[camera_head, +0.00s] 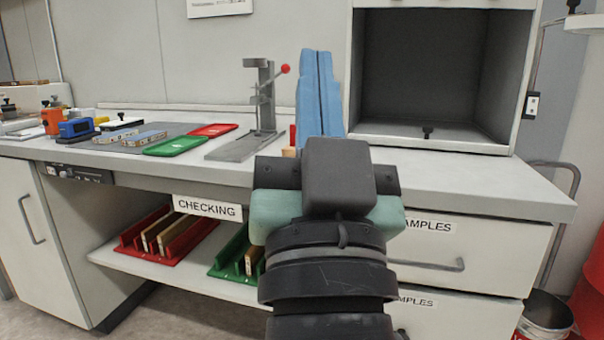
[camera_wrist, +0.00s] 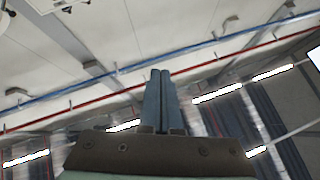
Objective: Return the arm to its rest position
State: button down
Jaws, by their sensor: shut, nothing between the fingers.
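My gripper (camera_head: 319,92) shows in the head view in front of the workbench, with its two blue fingers pointing up and lying side by side. My dark wrist and the teal band below it cover part of the bench's front edge and drawers. In the wrist view my gripper (camera_wrist: 160,74) has its fingers together with nothing between them. Behind them the wrist view shows the ceiling, with pipes and lamps, so the gripper faces upward.
The workbench (camera_head: 460,184) spans the view. On it stand a grey press (camera_head: 262,100) with a red knob, a green tray (camera_head: 175,146), a red tray (camera_head: 213,130) and an open cabinet (camera_head: 430,138). A metal bin (camera_head: 546,312) is at lower right.

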jog(key=s+a+r+n+t, duration=0.1)
jog(key=s+r, duration=0.4)
notch_tip(320, 180, up, 38)
jog(key=p, duration=3.8)
jog(key=shift+s+f, duration=0.15)
jog(key=shift+f, duration=0.1)
